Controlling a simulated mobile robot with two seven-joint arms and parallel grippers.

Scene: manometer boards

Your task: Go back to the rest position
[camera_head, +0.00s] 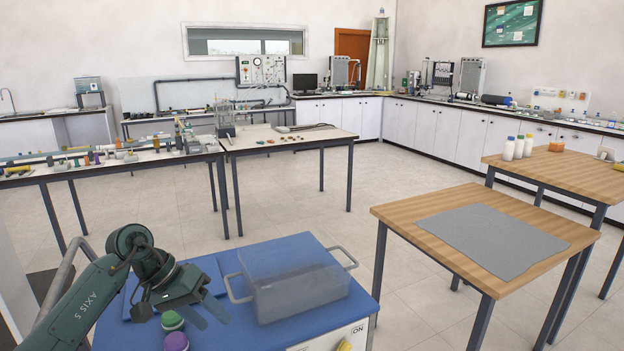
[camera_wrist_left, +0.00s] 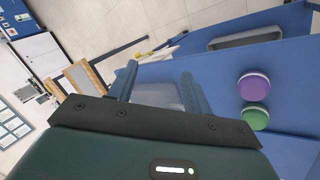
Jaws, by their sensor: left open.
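My left gripper (camera_head: 205,312) comes in from the left above the blue cart top (camera_head: 290,250). Its fingers are apart with nothing between them. In the left wrist view the two fingers (camera_wrist_left: 160,88) also stand apart and empty. A green round knob-like object (camera_head: 172,321) and a purple one (camera_head: 177,342) are on the blue surface just below and left of the fingers. Both show in the left wrist view, the purple one (camera_wrist_left: 253,87) above the green one (camera_wrist_left: 254,118). My right gripper is not in view.
A clear bin (camera_head: 295,285) with handles stands on the blue top, right of my left gripper. A wooden table (camera_head: 400,213) with a grey mat (camera_head: 490,240) is to the right. Another wooden table (camera_head: 570,172) holds white bottles (camera_head: 508,149). Open floor (camera_head: 300,205) lies between the tables.

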